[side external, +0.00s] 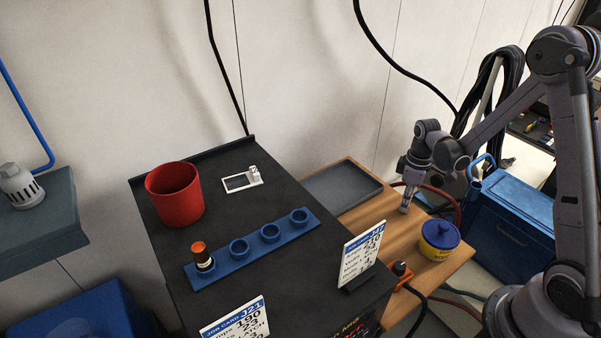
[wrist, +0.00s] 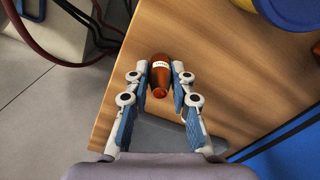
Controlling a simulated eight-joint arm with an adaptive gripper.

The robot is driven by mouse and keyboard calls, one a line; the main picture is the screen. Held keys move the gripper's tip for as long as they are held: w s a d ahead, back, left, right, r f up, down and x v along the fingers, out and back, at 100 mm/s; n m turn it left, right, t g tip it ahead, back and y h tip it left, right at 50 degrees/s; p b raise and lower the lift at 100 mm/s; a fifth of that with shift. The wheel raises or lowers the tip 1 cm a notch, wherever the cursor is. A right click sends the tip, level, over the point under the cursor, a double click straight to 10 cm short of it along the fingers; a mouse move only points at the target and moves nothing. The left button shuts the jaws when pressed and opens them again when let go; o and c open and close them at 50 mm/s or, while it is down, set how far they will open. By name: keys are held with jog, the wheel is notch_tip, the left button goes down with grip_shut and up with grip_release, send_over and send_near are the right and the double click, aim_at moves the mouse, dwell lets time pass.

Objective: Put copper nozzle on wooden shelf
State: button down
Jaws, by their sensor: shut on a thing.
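The copper nozzle (wrist: 160,77), orange-brown with a pale label band, is between the fingertips of my gripper (wrist: 160,80). The fingers are shut on it. In the side view my gripper (side external: 404,208) points down at the wooden shelf (side external: 388,232), low over its middle, and the nozzle is hardly visible there. The wooden shelf (wrist: 205,45) also fills much of the wrist view, beneath the nozzle. I cannot tell whether the nozzle touches the wood.
A blue and yellow tub (side external: 438,243) stands on the shelf close to my gripper. A grey tray (side external: 343,189) lies at the shelf's back. On the dark bench, a blue rack (side external: 253,252) holds an orange-capped piece (side external: 204,258); a red cup (side external: 175,195) and a card (side external: 360,255) stand nearby.

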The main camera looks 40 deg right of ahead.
jog(key=c, duration=1.1)
grip_release()
jog(key=shift+c, duration=0.2)
notch_tip(320, 180, up, 12)
jog(key=s+a+r+m+t, duration=0.2)
jog(key=s+a+r+t, duration=0.1)
jog(key=a, duration=0.4)
jog(key=s+a+r+m+t, duration=0.3)
jog(key=s+a+r+t, duration=0.1)
jog(key=a, duration=0.4)
jog(key=shift+v, duration=1.25)
jog(key=shift+s+f, duration=0.1)
jog(key=shift+s, duration=0.1)
